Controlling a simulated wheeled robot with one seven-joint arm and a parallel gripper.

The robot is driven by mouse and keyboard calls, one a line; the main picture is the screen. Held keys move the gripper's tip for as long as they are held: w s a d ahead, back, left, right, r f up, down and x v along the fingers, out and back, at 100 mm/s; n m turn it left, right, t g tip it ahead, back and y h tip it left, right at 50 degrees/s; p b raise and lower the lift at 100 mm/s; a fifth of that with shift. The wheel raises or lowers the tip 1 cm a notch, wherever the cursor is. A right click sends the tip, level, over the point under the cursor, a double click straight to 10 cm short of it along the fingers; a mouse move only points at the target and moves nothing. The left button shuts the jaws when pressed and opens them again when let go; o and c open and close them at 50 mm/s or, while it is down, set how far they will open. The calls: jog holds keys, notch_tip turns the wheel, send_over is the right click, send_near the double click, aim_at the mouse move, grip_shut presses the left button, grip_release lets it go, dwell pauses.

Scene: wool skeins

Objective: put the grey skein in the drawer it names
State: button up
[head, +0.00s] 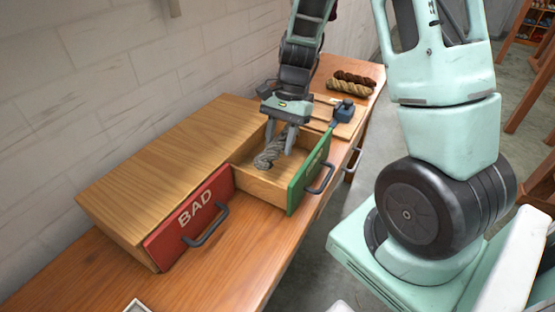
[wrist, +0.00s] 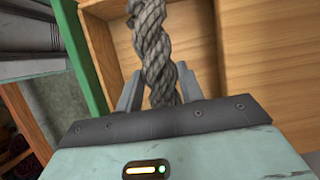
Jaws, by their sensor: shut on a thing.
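The grey skein (head: 271,153) is a twisted length of wool. My gripper (head: 282,140) is shut on it, pointing down over the open drawer with the green front (head: 305,180). The skein hangs low within that drawer's walls; I cannot tell whether it touches the floor. In the wrist view the grey skein (wrist: 155,45) runs up from between the fingers of my gripper (wrist: 155,88), with the drawer's wooden floor behind it. The label on the green front is too slanted to read. The drawer with the red front (head: 190,217) is marked BAD and looks shut.
The wooden drawer cabinet (head: 155,155) stands on a workbench (head: 235,262) against a white block wall. Brown and tan skeins (head: 350,83) lie at the bench's far end. A dark blue device (head: 344,112) sits on a board beyond the open drawer.

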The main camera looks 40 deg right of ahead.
aim_at(279, 167)
jog(key=shift+f, duration=2.55)
jog(key=shift+f+b, duration=0.2)
jog(key=shift+b, duration=0.1)
jog(key=o, duration=1)
jog(key=shift+o, duration=0.2)
